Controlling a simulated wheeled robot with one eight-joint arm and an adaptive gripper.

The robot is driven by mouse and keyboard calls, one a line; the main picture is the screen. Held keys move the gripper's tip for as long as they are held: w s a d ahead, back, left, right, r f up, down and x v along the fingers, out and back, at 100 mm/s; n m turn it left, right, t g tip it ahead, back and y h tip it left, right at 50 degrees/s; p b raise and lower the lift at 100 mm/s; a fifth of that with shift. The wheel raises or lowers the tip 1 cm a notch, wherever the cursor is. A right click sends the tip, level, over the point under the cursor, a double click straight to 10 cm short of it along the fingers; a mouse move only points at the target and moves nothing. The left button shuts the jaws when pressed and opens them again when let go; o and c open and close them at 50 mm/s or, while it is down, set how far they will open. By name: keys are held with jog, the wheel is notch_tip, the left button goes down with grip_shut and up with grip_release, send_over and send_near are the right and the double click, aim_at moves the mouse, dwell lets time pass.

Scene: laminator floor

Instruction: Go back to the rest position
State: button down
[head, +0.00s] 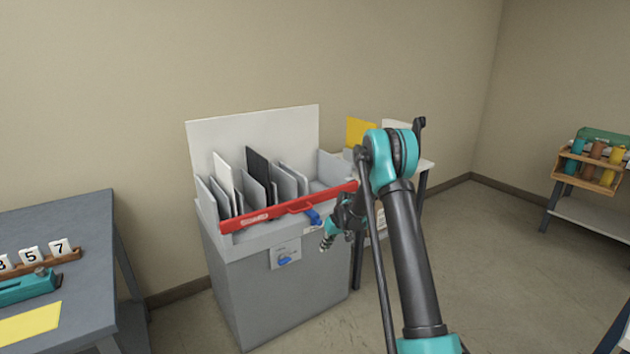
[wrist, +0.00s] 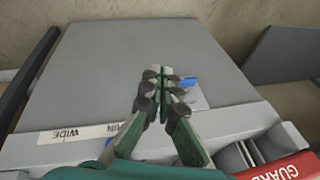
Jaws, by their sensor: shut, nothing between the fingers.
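My gripper (head: 327,242) is in front of the right part of a grey cabinet (head: 285,310), beside its upper edge. In the wrist view my gripper (wrist: 161,72) has its green and pale fingers together, with nothing between them. Behind the fingers is the cabinet's grey front (wrist: 100,75), with a label bearing a blue mark partly hidden by them. My arm reaches up from the bottom of the head view and bends down to the gripper. No marker of a rest position shows.
A red guard bar (head: 270,212) crosses the front of the cabinet top, where several grey, white and black panels stand upright. A dark table (head: 60,225) is at left with number tiles. A rack (head: 590,165) stands at far right. Open floor (head: 500,260) lies on the right.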

jog(key=s+d+r+m+t+h, duration=0.1)
jog(key=s+d+r, duration=0.4)
jog(key=s+r, duration=0.45)
jog(key=s+d+r+m+h, duration=0.1)
jog(key=s+d+r, duration=0.3)
jog(key=s+r, duration=0.55)
jog(key=s+d+f+m+h, duration=0.1)
jog(key=s+d+f, duration=0.1)
jog(key=s, duration=1.1)
jog(key=s+d+f+m+t, duration=0.1)
jog(key=s+d, duration=0.3)
jog(key=s, duration=0.8)
jog(key=shift+s+d+f+m+h, duration=0.2)
jog(key=shift+s+f+m+h, duration=0.15)
jog(key=shift+f, duration=0.45)
